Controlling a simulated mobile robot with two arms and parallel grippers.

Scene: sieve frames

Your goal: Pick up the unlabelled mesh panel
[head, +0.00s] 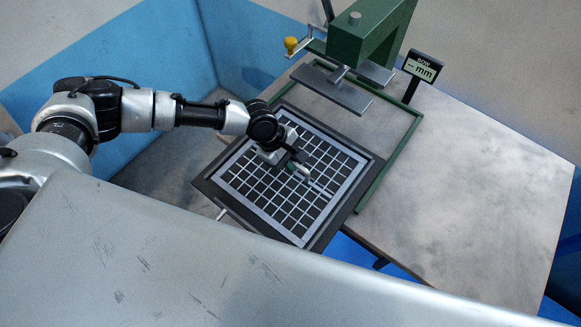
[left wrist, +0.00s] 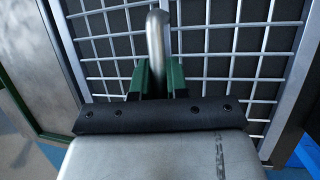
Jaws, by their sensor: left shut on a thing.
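The mesh panel (head: 255,204) is a pale wire grid with a light border. It lies over a dark square surface with a dark surround (head: 212,187), and I see no label on it. I cannot tell whether it rests there or is slightly raised. My left gripper (head: 297,161) is over the panel's upper right part, shut on a silver bar handle (head: 304,172). In the left wrist view the handle (left wrist: 156,35) stands between the green fingertips (left wrist: 156,79), with the grid (left wrist: 227,67) behind. My right gripper is not in view.
A green press (head: 366,38) with flat grey plates (head: 343,90) stands behind the panel. A green rail frame (head: 390,160) runs along the panel's right side. A small "mm" display (head: 422,67) stands at the back. The grey table (head: 470,190) is clear on the right.

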